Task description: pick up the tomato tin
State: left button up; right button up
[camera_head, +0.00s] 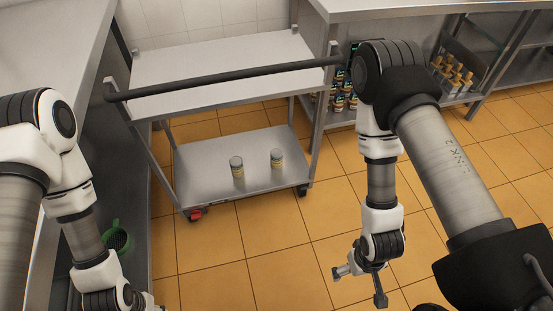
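Two small tins stand upright and apart on the lower shelf of a metal cart: a left tin (237,167) and a right tin (277,159). My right gripper (361,286) hangs over the tiled floor, right of and nearer than the cart. Its fingers are spread and empty. My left arm reaches down at the lower left, and its fingers are cut off by the bottom edge.
The cart (215,62) has an empty top shelf and a dark handle bar (225,79) across its near side. More tins (340,102) are stacked under the right counter, partly behind my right arm. A green container (117,238) stands at the left. The floor before the cart is clear.

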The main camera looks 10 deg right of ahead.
aim_at(275, 154)
jog(key=i+l+u, duration=0.1)
jog(key=l, duration=0.35)
jog(key=i+l+u, duration=0.15)
jog(key=l, duration=0.3)
jog(key=i+l+u, duration=0.1)
jog(key=i+l, duration=0.15)
jog(key=l, duration=0.25)
jog(key=i+l+u, duration=0.15)
jog(key=l, duration=0.35)
jog(key=i+l+u, duration=0.1)
jog(key=l, duration=0.4)
jog(key=i+l+u, duration=0.15)
jog(key=l, duration=0.4)
jog(key=k+j, duration=0.05)
